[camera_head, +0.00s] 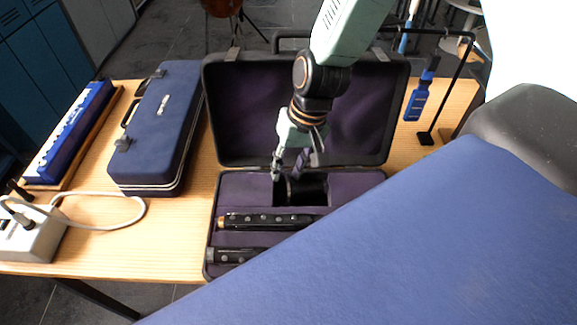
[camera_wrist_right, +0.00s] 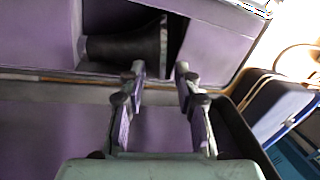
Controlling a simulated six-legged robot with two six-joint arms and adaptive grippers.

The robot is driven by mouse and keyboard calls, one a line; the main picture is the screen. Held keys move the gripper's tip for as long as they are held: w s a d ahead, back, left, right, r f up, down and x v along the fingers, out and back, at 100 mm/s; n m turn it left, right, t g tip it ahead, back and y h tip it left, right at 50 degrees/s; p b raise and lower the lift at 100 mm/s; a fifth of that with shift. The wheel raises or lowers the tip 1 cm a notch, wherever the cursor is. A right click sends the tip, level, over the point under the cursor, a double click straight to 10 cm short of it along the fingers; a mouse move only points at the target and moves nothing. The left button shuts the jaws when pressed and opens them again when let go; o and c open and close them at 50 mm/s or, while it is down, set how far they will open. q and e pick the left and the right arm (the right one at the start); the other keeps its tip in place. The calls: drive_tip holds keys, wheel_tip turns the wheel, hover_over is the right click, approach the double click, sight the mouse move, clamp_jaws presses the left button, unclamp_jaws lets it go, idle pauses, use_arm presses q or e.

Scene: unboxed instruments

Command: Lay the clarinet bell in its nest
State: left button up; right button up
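The black clarinet bell (camera_wrist_right: 125,46) lies on its side in a recess of the purple lining, its flared rim toward the right in the right wrist view. In the head view the bell (camera_head: 308,190) is a dark shape in the upper nest of the open case (camera_head: 345,181), partly hidden by the gripper. My right gripper (camera_head: 289,176) is above that nest. In the wrist view its fingers (camera_wrist_right: 160,70) are apart with nothing between them, close beside the bell's flared end. I cannot tell whether they touch it. My left gripper is not in view.
Two black clarinet joints (camera_head: 268,221) (camera_head: 232,255) lie in lower slots of the case. The raised lid (camera_head: 235,115) stands behind my right gripper. A closed blue case (camera_head: 160,130), a blue keyboard-like instrument (camera_head: 68,133) and a grey box with a white cable (camera_head: 33,238) are at left.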

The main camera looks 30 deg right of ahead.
clamp_jaws()
drive_tip(key=shift+o, duration=0.9)
unclamp_jaws()
drive_tip(key=v, duration=1.2)
